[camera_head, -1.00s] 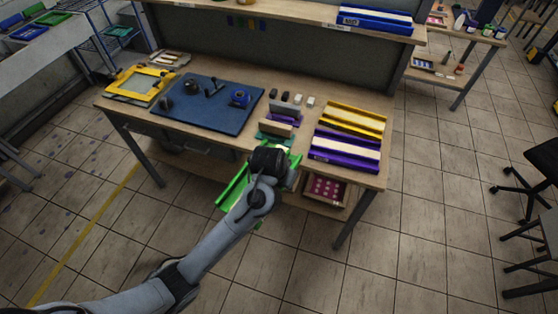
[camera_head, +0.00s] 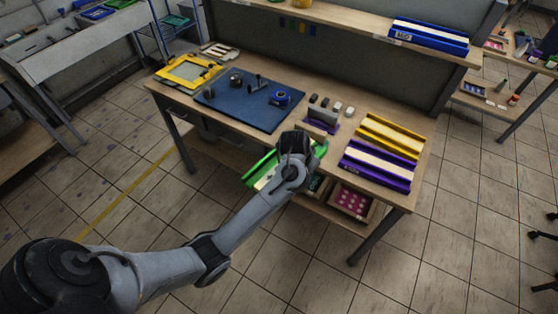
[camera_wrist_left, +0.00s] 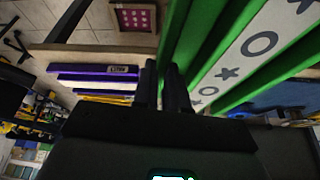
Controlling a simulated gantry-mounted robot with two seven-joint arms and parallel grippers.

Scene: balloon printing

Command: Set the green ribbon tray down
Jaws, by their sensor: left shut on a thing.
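The green ribbon tray (camera_head: 262,168) is a long tray with green walls, held at the front edge of the workbench. Its left part hangs out in front of the edge. In the left wrist view the tray (camera_wrist_left: 182,35) fills the upper right, with a pale strip of printed stars and rings inside. My left gripper (camera_head: 297,140) is shut on a green wall of the tray; its dark fingers (camera_wrist_left: 162,85) show in the wrist view. The arm hides the tray's middle, and I cannot tell whether the tray touches the bench. My right gripper is not in view.
On the bench (camera_head: 345,125), a purple tray (camera_head: 378,168) and a yellow tray (camera_head: 397,133) lie to the right. A blue mat (camera_head: 250,100) with tools is left, and small blocks (camera_head: 325,103) stand behind the gripper. A box of pink items (camera_head: 352,200) sits on the lower shelf.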

